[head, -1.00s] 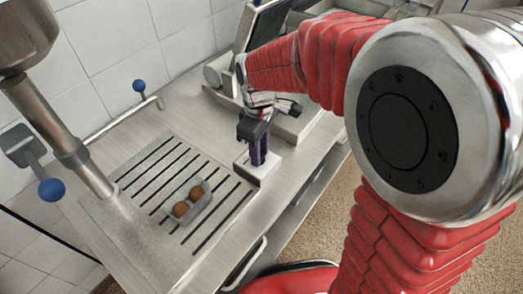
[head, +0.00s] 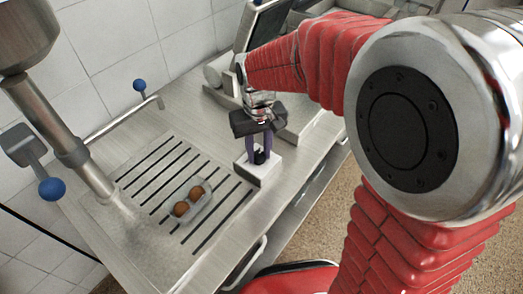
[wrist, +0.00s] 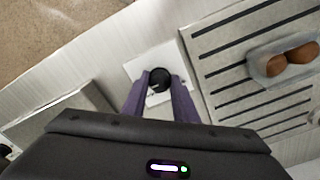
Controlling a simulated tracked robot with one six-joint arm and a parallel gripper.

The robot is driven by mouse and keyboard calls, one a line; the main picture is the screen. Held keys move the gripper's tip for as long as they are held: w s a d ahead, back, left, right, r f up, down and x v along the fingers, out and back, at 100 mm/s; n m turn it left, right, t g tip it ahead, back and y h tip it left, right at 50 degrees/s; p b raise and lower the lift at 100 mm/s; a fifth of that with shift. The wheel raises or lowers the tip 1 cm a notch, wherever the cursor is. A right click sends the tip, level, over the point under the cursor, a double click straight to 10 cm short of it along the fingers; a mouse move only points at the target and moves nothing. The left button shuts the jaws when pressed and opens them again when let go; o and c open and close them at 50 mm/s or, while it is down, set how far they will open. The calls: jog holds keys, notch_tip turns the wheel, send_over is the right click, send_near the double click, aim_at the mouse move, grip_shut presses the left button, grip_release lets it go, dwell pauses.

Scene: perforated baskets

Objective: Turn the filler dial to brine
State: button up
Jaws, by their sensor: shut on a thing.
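The filler dial is a small black round knob (wrist: 159,79) on a white box (wrist: 140,68), near the front edge of the steel counter. The box also shows in the head view (head: 266,173), with the knob (head: 260,157) low between my fingers. My gripper (head: 259,153) points down over the box, and its purple fingers are shut on the knob, one on each side. In the wrist view my gripper (wrist: 160,82) straddles the knob. A small pale mark shows on the knob; I cannot read any labels on the box.
A small clear tray (head: 196,211) with two brown eggs (head: 189,200) stands on the slotted drain area left of the box. A steel pipe (head: 65,145) and blue-knobbed levers (head: 139,85) are at the left. A tilted dark screen (head: 266,27) stands behind my gripper.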

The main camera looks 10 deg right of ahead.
jog(key=m, duration=0.4)
jog(key=shift+w+a+r+m, duration=0.15)
jog(key=shift+w+r+m, duration=0.05)
jog(key=shift+w+m, duration=0.1)
jog(key=m, duration=0.4)
jog(key=shift+m, duration=0.4)
jog(key=o, duration=0.7)
jog(key=shift+c, duration=0.2)
jog(key=o, duration=0.4)
jog(key=shift+s+f, duration=0.1)
jog(key=shift+s, duration=0.05)
